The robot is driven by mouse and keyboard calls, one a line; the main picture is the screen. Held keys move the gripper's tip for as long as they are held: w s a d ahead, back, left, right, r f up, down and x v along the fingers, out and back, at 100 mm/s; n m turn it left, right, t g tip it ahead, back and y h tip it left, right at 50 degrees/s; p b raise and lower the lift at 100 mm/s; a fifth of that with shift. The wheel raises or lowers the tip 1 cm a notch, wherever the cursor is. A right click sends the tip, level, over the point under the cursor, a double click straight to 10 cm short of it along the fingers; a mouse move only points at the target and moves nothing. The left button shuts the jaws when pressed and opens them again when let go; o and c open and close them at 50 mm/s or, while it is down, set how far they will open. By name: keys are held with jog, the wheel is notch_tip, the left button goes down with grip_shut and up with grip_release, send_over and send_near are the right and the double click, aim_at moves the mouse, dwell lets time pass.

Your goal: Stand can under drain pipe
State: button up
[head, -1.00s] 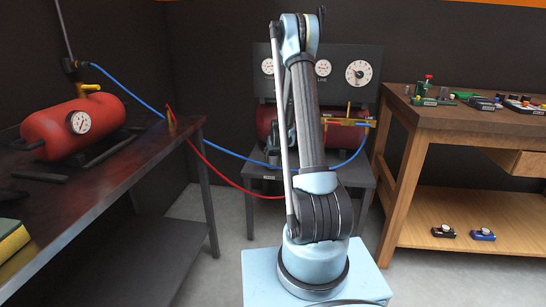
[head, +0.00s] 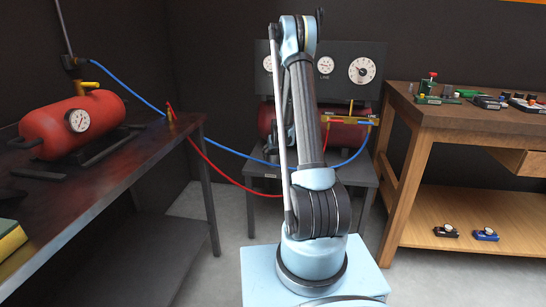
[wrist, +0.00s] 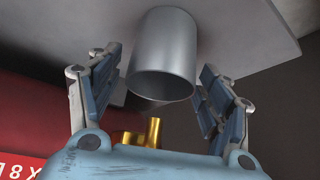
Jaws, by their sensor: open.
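A plain grey metal cylinder, which looks like the can (wrist: 163,50), shows in the wrist view with its round open mouth toward the camera. Its far end meets a flat grey surface. My gripper (wrist: 160,62) is open, with one finger on each side of the can and a visible gap on both sides. A brass fitting (wrist: 152,132) lies below the can in the picture; I cannot tell whether it is the drain pipe. In the head view my arm hides the gripper and the can.
A grey stand (head: 262,176) behind my arm carries a red tank (head: 345,135), with gauges above. Blue and red hoses run left toward a dark bench (head: 110,180) with another red tank (head: 72,122). A wooden workbench (head: 450,112) stands at right. Grey floor shows between them.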

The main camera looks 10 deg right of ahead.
jog(key=v, duration=1.2)
jog(key=s+r+g, duration=0.1)
jog(key=s+r, duration=0.5)
jog(key=s, duration=0.5)
jog(key=s+r+g, duration=0.1)
jog(key=s+r, duration=0.4)
jog(key=s, duration=0.7)
jog(key=s+f+g, duration=0.1)
jog(key=s+f, duration=0.1)
jog(key=s, duration=1.1)
jog(key=s+f+g, duration=0.1)
jog(key=s+f, duration=0.1)
jog(key=s, duration=1.2)
jog(key=shift+a+m, duration=0.25)
jog(key=shift+m, duration=0.05)
jog(key=shift+f, duration=0.1)
